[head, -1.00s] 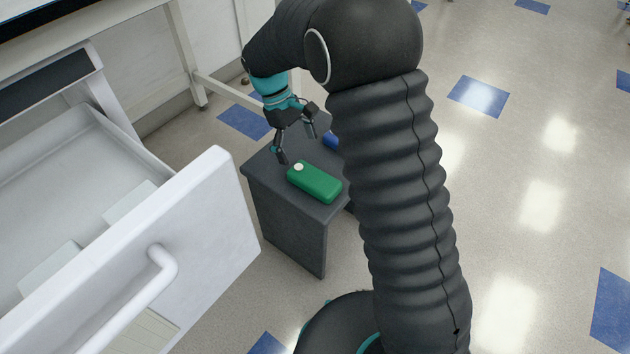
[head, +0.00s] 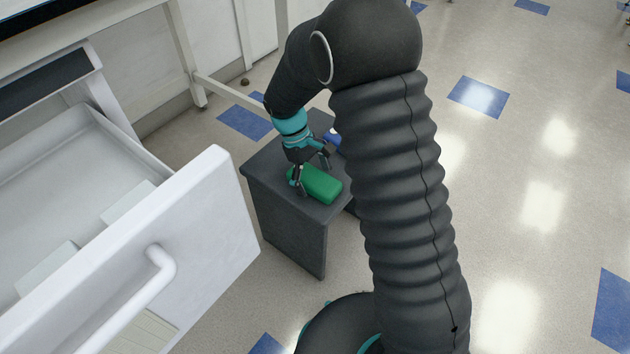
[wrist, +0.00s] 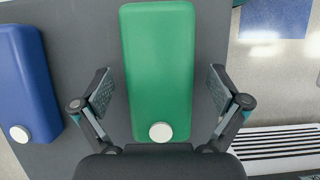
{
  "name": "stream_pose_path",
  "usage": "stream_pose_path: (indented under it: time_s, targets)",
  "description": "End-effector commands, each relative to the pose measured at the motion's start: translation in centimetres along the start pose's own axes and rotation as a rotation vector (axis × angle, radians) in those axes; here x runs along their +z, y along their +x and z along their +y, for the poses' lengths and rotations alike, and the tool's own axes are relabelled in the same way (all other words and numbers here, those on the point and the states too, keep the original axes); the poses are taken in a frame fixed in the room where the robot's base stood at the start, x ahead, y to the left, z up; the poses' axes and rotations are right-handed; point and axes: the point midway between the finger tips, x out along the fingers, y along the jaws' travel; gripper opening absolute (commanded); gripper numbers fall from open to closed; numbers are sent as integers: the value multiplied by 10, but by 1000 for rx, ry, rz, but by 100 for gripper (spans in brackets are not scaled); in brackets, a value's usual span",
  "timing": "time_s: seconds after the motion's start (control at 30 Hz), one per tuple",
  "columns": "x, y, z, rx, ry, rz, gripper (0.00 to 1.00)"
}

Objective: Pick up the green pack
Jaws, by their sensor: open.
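The green pack (head: 322,184) lies flat on a small dark grey table, partly hidden by my gripper in the head view. In the wrist view the green pack (wrist: 159,75) stretches away from me, with a round white cap at its near end. My gripper (head: 312,178) is low over the table at the pack's capped end. In the wrist view my gripper (wrist: 159,92) is open, with one finger on each side of the pack. A gap shows between each finger and the pack, so the fingers do not touch it.
A blue pack (wrist: 30,85) with a white cap lies left of the green one; part of the blue pack shows behind my gripper in the head view (head: 333,139). The grey table (head: 290,225) is small. An open white drawer (head: 200,250) stands to its left.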

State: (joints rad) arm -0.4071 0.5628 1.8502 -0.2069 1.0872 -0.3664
Motion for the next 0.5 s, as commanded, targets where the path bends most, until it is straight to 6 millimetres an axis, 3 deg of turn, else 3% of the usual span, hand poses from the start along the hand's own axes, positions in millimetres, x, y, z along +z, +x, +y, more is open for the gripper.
stream_pose_path:
  time_s: [0.1, 0.13, 0.43, 0.5]
  targets:
    - [0, 0, 0, 0, 0, 0, 98]
    - [0, 0, 0, 0, 0, 0, 93]
    - [0, 0, 0, 0, 0, 0, 18]
    - [0, -1, 0, 0, 0, 0, 18]
